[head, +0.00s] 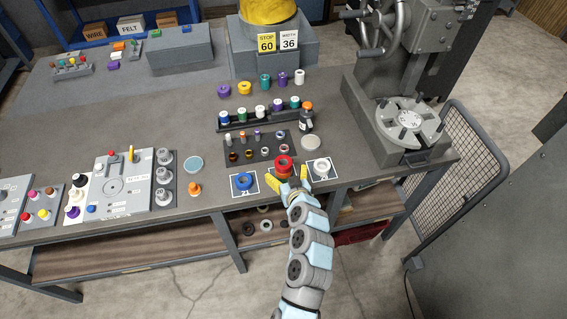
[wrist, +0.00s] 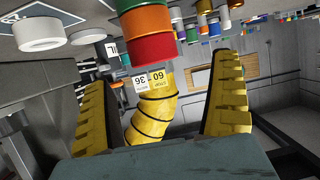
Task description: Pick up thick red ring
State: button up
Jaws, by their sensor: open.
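The fingers partly hide the card.
A blue ring (head: 244,181) lies on the card to the left and a white ring (head: 321,165) on the card to the right. A grey rack of small parts (head: 255,150) stands behind. A dark bottle (head: 306,120) and a machine with a round plate (head: 408,118) stand farther right.

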aim_at(282, 160)
jog(key=shift+w+a+f, duration=0.1)
jog(key=shift+w+f, duration=0.2)
jog(key=shift+w, duration=0.1)
jog(key=shift+w+f+p, duration=0.2)
jog(key=shift+w+p, duration=0.25)
jog(key=shift+w, duration=1.05)
jog(key=shift+x, duration=1.2)
jog(key=shift+c, duration=0.2)
jog(key=c, duration=1.3)
